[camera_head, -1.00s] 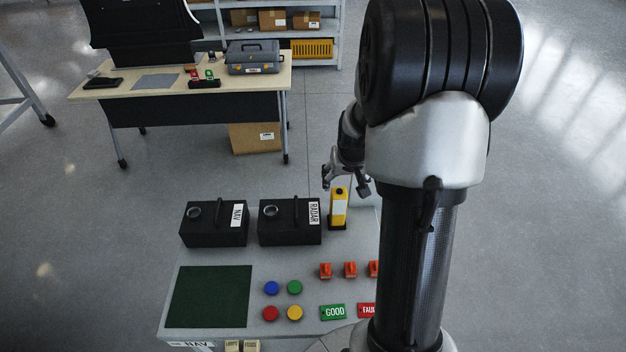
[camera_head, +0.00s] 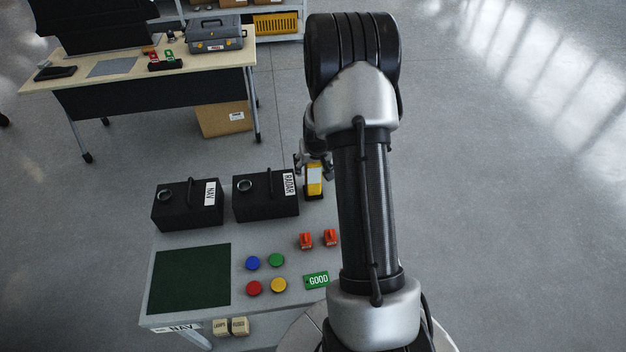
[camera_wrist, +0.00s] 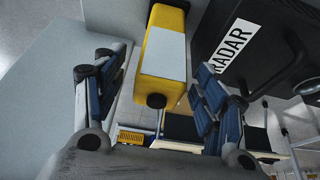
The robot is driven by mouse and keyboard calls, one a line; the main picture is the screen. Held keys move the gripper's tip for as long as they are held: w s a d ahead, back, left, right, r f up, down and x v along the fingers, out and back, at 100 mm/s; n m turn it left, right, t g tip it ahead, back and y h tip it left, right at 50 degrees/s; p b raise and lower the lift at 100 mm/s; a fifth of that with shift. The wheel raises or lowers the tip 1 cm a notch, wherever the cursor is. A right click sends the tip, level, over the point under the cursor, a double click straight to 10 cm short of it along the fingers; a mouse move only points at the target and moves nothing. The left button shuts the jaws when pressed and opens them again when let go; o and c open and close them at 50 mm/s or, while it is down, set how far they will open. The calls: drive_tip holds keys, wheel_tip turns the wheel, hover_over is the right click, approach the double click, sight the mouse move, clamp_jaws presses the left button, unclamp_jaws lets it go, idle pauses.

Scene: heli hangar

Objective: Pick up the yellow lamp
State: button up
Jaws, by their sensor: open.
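The yellow lamp (camera_head: 314,181) stands upright near the back right of the grey table, just right of the RADAR box. In the wrist view the lamp (camera_wrist: 158,78) shows a yellow body with a pale panel and a dark knob. My gripper (camera_wrist: 160,95) is open, with one blue-padded finger on each side of the lamp. I see no clear contact between the fingers and the lamp. In the head view my gripper (camera_head: 312,163) is at the lamp's top, partly hidden by my arm.
The black RADAR box (camera_head: 265,196) stands close beside the lamp, with the NAV box (camera_head: 187,205) further left. The grey table (camera_head: 240,232) also holds a green mat (camera_head: 190,277), coloured buttons (camera_head: 265,274) and orange switches (camera_head: 318,239). A desk (camera_head: 140,68) stands behind, across open floor.

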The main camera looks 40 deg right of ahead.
drive_tip(key=x, duration=0.3)
drive_tip(key=shift+r, duration=0.1)
drive_tip(key=shift+c, duration=0.4)
drive_tip(key=c, duration=1.3)
